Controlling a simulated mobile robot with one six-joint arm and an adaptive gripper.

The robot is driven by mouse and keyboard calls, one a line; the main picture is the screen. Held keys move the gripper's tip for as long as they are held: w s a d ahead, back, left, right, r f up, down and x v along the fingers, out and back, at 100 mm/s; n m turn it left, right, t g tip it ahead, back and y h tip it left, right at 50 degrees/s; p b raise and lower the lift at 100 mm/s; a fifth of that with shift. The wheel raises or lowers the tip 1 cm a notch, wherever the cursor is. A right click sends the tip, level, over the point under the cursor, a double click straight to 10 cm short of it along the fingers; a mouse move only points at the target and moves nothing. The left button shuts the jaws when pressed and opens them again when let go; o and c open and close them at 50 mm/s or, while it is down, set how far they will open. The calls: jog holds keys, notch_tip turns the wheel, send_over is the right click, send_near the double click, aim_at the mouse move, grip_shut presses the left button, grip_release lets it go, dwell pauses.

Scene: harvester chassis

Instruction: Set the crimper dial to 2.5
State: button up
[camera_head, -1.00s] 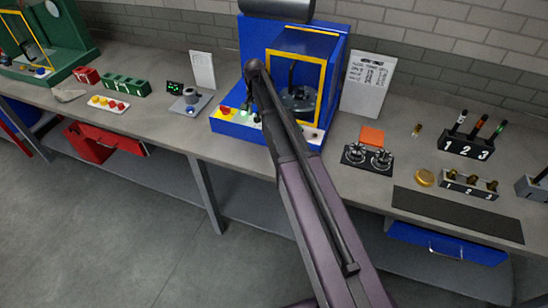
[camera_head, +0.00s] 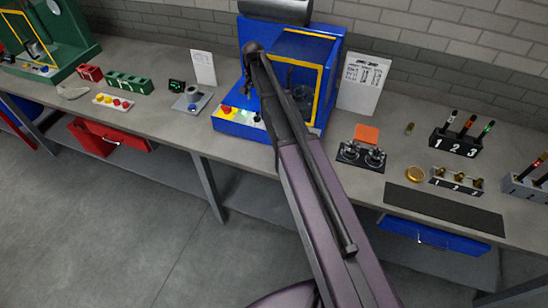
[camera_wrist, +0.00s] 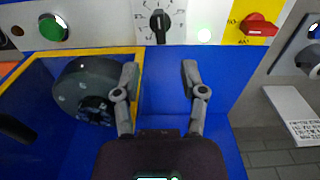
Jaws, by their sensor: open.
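The blue crimper (camera_head: 237,125) stands on the bench in the head view, with a yellow-framed window and a sloped front panel. In the wrist view its black dial (camera_wrist: 159,24) sits on a white panel at the top centre, with scale marks around it. The knob's bar stands roughly upright; the scale numbers are too small to read. My gripper (camera_wrist: 160,72) is open and empty in front of the crimper, its two fingers apart, just below the dial in the picture and not touching it. In the head view my arm hides the fingers and part of the panel.
A green button (camera_wrist: 53,28) is left of the dial, and a red switch (camera_wrist: 259,25) on yellow is to its right. A dark round part (camera_wrist: 88,90) shows inside the yellow frame. A printed sheet (camera_head: 363,84) stands right of the crimper.

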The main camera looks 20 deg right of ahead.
jog(key=shift+r+p, duration=2)
jog(key=shift+r, duration=0.25)
jog(key=s+f+n+b, duration=0.2)
jog(key=s+f+b, duration=0.2)
jog(key=s, duration=0.4)
jog(key=s+f+n+b, duration=0.3)
jog(key=s+f+b, duration=0.1)
jog(key=s, duration=0.5)
jog(key=s+f+n+b, duration=0.2)
jog(key=s+f+b, duration=0.2)
jog(key=s, duration=0.5)
jog(key=shift+s+f+n+b, duration=0.15)
jog(key=shift+f+n+b, duration=0.15)
jog(key=shift+n+b, duration=0.1)
jog(key=s+m, duration=0.1)
jog(key=s, duration=0.2)
